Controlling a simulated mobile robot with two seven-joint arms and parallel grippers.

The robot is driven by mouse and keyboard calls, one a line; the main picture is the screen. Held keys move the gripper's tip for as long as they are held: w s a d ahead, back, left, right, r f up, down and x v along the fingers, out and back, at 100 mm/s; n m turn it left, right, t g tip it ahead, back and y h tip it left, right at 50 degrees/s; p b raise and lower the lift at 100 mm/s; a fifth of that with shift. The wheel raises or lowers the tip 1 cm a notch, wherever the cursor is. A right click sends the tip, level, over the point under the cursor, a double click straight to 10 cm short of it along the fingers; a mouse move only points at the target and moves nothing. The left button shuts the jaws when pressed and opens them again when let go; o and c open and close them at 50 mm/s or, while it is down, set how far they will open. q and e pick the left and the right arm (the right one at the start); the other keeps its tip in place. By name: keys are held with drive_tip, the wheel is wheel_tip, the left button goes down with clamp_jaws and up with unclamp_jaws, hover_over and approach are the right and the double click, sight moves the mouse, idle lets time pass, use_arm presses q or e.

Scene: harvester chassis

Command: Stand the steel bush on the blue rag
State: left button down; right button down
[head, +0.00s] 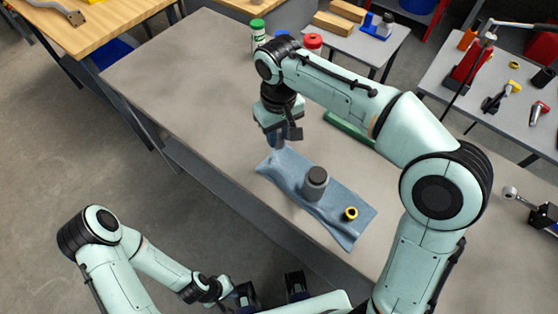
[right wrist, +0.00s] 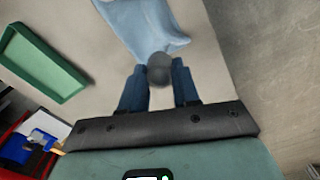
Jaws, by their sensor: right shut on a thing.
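The blue rag (head: 334,224) lies rumpled on the grey bench, and its near end shows in the right wrist view (right wrist: 140,20). My right gripper (head: 279,138) is just above the rag's upper-left end. It is shut on a small grey round piece (right wrist: 160,68), which looks like the steel bush seen end-on between the fingers. I cannot tell whether the piece touches the rag. A wider grey cylinder with a dark top (head: 315,184) stands on the rag's middle. My left gripper (head: 271,290) is open and empty at the bottom of the head view, away from the rag.
A yellow-and-black ring (head: 351,213) sits on the rag's right end. A green tray (head: 348,130) lies behind, partly hidden by my right arm. A green-capped bottle (head: 258,32) and a red-capped container (head: 313,42) stand at the back. The bench left of the rag is clear.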

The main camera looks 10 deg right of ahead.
drive_tip(key=b, duration=0.2)
hover_over(279, 171)
wheel_tip(279, 171, down, 13)
drive_tip(key=shift+w+f, duration=0.1)
drive_tip(key=shift+f, duration=0.75)
drive_tip(key=c, duration=0.8)
unclamp_jaws()
drive_tip(key=shift+r, duration=0.1)
drive_tip(key=shift+r, duration=0.35)
wheel_tip(279, 171, up, 12)
drive_tip(key=shift+f+p, duration=0.1)
drive_tip(key=shift+p, duration=0.95)
drive_tip(key=shift+r, duration=0.4)
